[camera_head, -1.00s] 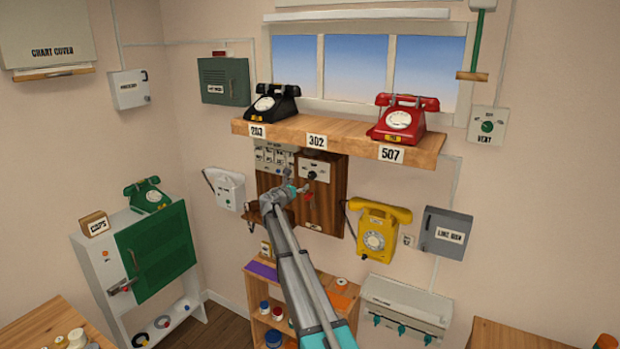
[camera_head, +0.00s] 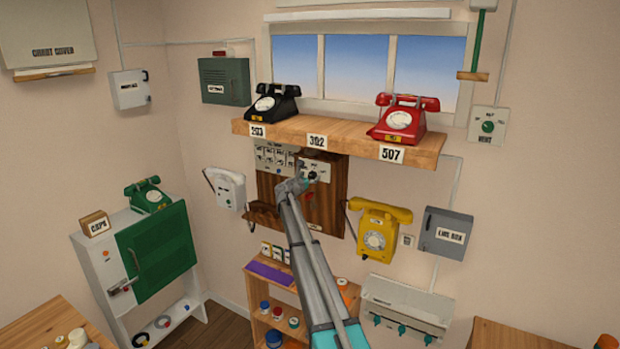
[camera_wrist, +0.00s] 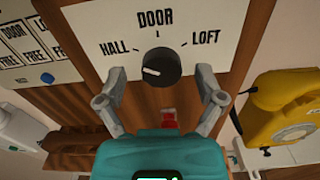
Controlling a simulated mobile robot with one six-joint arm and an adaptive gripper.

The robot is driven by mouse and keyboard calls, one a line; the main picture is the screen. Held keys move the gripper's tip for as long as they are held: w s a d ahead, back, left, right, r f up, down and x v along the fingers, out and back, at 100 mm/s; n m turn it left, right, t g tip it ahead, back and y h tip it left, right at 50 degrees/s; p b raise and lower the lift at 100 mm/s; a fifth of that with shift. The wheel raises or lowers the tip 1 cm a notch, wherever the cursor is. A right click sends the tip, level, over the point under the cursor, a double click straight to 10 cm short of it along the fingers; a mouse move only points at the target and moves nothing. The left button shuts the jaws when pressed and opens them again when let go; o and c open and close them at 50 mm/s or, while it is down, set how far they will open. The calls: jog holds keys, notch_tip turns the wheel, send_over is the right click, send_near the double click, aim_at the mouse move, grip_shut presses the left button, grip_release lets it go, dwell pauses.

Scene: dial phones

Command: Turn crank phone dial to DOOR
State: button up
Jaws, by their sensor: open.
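The dial is a round black knob (camera_wrist: 162,67) on a white plate (camera_wrist: 100,22) marked HALL, DOOR and LOFT. Its white pointer mark points left, towards HALL. DOOR is at the top and LOFT at the right. In the head view the knob (camera_head: 312,175) sits on the wooden wall board under the shelf. My gripper (camera_wrist: 159,78) is open, with one grey finger to each side of the knob and the fingertips near its lower half. Whether they touch it I cannot tell. In the head view my arm hides part of the board.
A small red part (camera_wrist: 168,118) shows below the knob, between my fingers. A yellow phone (camera_head: 377,230) hangs right of the board. The wooden shelf (camera_head: 440,146) juts out above, with a black phone (camera_head: 272,104) and a red phone (camera_head: 402,119).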

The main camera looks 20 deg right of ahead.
jog(key=shift+c, duration=0.3)
jog(key=c, duration=1.1)
jog(key=shift+m, duration=0.3)
jog(key=m, duration=1.1)
jog(key=shift+d, duration=0.1)
